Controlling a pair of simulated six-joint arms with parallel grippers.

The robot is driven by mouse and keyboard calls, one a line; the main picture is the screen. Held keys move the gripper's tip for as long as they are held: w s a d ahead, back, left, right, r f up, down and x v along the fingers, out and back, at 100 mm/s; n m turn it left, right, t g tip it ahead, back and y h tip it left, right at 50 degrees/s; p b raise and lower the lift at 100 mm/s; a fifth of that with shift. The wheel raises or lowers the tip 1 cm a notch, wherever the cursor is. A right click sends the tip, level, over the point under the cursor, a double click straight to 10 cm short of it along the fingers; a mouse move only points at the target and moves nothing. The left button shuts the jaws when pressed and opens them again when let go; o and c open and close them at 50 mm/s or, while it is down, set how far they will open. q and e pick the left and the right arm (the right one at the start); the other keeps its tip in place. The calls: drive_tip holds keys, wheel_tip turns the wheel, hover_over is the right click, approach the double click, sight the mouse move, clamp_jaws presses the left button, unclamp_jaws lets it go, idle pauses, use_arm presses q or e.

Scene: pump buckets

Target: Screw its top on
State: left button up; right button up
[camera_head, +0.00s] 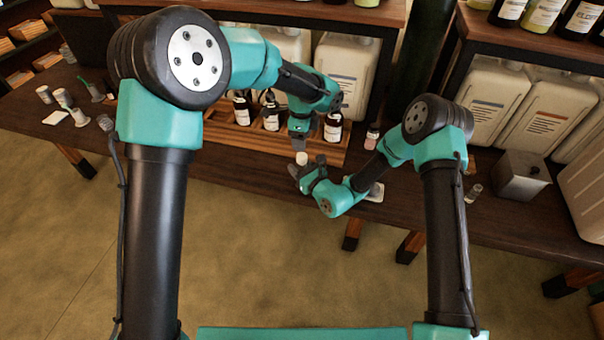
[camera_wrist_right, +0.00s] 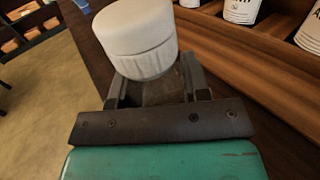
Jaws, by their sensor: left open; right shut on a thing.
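My right gripper (camera_head: 304,172) is shut on a small white round piece (camera_head: 301,158), held near the table's front edge. In the right wrist view, this white piece (camera_wrist_right: 138,28) has a smooth upper part and a slightly narrower, ribbed lower part. It leans a little to the left between the right fingers (camera_wrist_right: 157,82). I cannot tell whether it is one part or two pressed together. My left gripper (camera_head: 299,143) is open, pointing down just above the white piece. The gap between its fingers is too small to make out in the head view.
Amber bottles (camera_head: 242,110) with white labels stand in a wooden tray (camera_head: 222,136) behind the grippers. A small pinkish bottle (camera_head: 372,137) and a grey box (camera_head: 522,177) are to the right. Small cups (camera_head: 45,95) stand far left. Large white canisters (camera_head: 345,72) line the back.

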use_arm(q)
drive_tip(key=shift+n, duration=1.9)
drive_tip(key=n, duration=0.3)
drive_tip(key=shift+n, duration=0.4)
drive_tip(key=n, duration=1.1)
drive_tip(key=shift+n, duration=0.4)
drive_tip(key=n, duration=1.2)
drive_tip(key=shift+f, duration=0.1)
